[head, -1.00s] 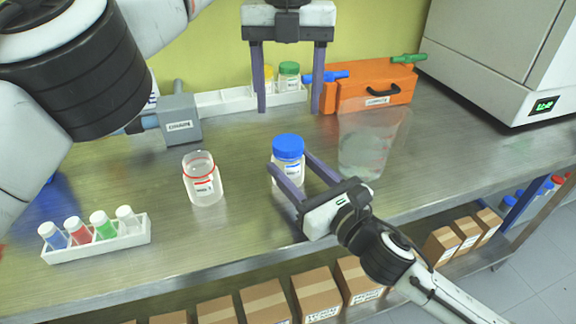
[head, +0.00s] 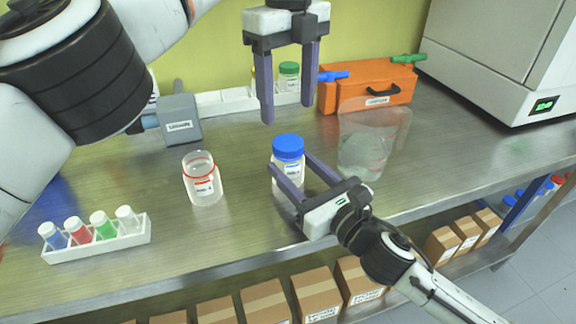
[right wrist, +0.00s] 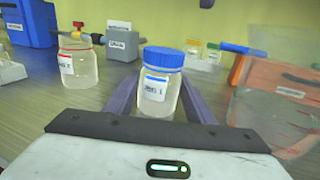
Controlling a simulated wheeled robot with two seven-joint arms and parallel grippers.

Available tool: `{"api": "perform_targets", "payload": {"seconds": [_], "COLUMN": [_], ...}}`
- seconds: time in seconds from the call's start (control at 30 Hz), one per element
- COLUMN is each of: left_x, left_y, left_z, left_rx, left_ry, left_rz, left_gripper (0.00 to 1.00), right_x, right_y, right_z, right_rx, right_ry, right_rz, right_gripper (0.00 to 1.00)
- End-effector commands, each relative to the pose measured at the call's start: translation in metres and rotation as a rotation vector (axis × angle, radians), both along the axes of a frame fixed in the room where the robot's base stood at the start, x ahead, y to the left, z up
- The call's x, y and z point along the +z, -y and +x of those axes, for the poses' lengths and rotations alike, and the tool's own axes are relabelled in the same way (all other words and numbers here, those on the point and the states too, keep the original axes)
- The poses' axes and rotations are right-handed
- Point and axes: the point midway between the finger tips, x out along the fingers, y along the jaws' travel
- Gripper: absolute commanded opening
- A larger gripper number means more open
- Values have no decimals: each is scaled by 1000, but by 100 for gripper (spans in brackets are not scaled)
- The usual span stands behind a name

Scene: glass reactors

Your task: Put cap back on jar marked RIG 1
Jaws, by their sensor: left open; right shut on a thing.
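A clear jar (head: 288,174) with a blue cap (head: 288,147) on top stands upright on the bench. In the right wrist view the jar (right wrist: 157,95) has a blue-striped label that seems to end in 1; the blue cap (right wrist: 164,58) sits level on it. I cannot tell how tightly it is screwed. My right gripper (head: 288,178) is shut on this jar, a finger on each side. My left gripper (head: 288,98) is open and empty, pointing down above and behind the jar. An open jar (head: 204,186) with a red ring at its neck stands to the left.
A rack of small vials (head: 97,240) stands front left. A clear beaker (head: 365,150) is just right of the capped jar. An orange case (head: 367,90), a grey block (head: 180,120) and a white rack with a green-capped jar (head: 288,76) stand behind. Bench between the two jars is clear.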

Motion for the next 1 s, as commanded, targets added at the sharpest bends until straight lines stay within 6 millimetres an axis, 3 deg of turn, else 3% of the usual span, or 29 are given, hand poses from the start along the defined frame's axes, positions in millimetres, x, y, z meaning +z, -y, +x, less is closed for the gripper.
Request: {"api": "perform_targets", "payload": {"seconds": [0.53,0.97,1.0], "left_x": [-69,-77,-77], "left_y": [-1,0,0], "left_z": [0,0,0], "left_rx": [0,0,0], "left_ry": [-1,1,1], "left_rz": [0,-1,-1], "left_gripper": [60,60,54], "right_x": [0,0,0], "right_y": [0,0,0], "right_z": [0,0,0], "right_rx": [0,0,0], "right_ry": [0,-1,-1], "right_rz": [0,-1,-1], "right_gripper": [0,0,0]}}
